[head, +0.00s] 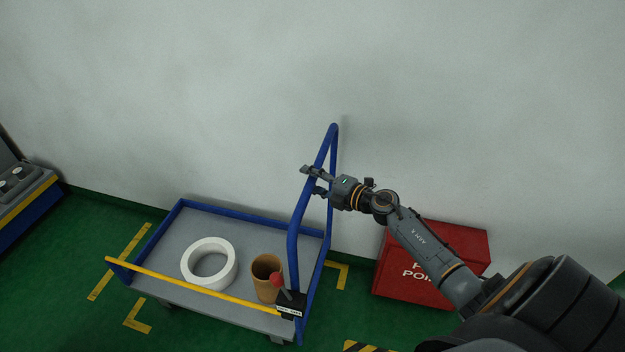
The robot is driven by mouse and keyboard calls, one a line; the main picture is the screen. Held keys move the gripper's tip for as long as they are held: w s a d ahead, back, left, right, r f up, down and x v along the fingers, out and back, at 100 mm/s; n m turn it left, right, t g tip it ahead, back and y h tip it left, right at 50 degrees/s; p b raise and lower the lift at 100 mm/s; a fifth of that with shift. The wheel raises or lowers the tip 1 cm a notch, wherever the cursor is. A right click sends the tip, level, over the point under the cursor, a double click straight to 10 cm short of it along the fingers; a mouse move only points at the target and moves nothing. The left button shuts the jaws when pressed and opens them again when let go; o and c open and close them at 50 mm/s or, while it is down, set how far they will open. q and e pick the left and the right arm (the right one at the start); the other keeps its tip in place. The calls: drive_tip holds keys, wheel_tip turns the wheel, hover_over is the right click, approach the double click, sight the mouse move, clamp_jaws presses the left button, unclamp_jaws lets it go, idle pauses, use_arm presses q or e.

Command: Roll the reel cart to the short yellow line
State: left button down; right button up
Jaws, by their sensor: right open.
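The reel cart (237,224) has a grey deck, a blue rim and a tall blue push handle (293,238) at its right end. It carries a white ring-shaped reel (229,276) and a brown tube (262,284). My right gripper (311,180) is open at the upper part of the handle, its fingers crossing the near post. I cannot tell whether they straddle or touch it. A short yellow line (120,261) lies on the green floor just left of the cart. My left gripper is out of view.
A red box (462,246) stands right of the cart by the wall. A blue-grey bench (30,198) stands far left. Yellow corner marks (136,319) lie around the cart; green floor is open left.

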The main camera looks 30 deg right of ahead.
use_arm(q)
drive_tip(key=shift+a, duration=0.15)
use_arm(e)
clamp_jaws()
